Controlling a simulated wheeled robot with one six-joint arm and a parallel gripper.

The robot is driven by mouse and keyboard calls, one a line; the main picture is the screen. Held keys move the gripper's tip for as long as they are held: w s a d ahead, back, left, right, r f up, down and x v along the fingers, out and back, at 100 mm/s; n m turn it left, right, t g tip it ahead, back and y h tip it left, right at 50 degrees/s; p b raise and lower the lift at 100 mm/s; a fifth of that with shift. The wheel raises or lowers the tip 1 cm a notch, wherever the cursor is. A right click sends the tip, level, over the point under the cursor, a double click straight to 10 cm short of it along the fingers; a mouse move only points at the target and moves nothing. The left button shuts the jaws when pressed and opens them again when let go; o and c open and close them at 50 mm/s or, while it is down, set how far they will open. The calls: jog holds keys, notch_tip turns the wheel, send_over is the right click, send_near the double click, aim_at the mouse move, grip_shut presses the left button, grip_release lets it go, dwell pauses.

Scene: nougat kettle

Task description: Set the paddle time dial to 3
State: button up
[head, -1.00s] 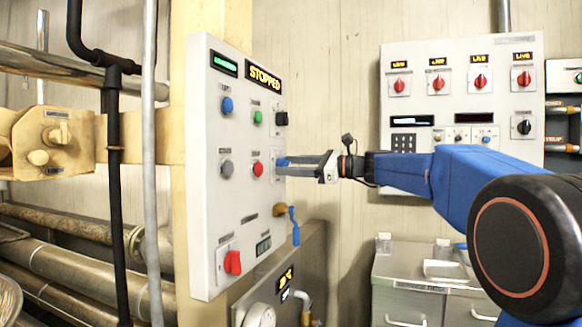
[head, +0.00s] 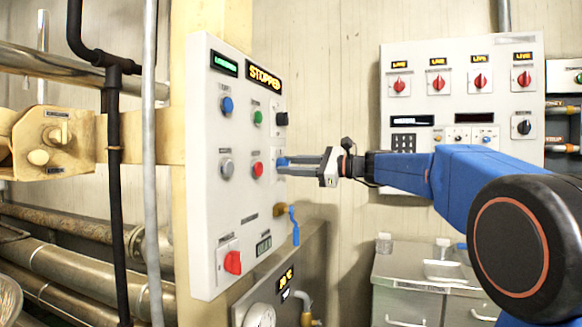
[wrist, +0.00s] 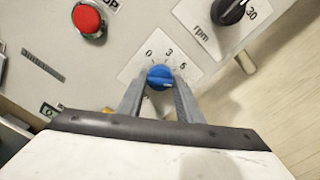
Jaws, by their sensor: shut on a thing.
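The paddle time dial is a small blue knob (wrist: 160,76) on a white plate marked 0, 3 and what looks like 6. In the head view the blue knob (head: 282,161) is at the right edge of the near control panel (head: 205,200), largely hidden by the fingers. My gripper (wrist: 160,88) is shut on the knob, one grey finger on each side. It reaches in from the right in the head view (head: 288,165). A pale mark shows on the knob's lower right, but I cannot tell which number the knob points to.
A red button (wrist: 88,19) and a black rpm knob (wrist: 230,10) are close to the dial. A blue-handled valve (head: 293,225) is below it. The near panel's display (head: 264,78) reads STOPPED. Another panel (head: 460,100) is on the back wall.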

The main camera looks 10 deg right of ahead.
jog(key=shift+n, duration=7.7)
jog(key=o, duration=1)
jog(key=shift+o, duration=0.2)
jog(key=shift+d, duration=0.15)
jog(key=v, duration=1.7)
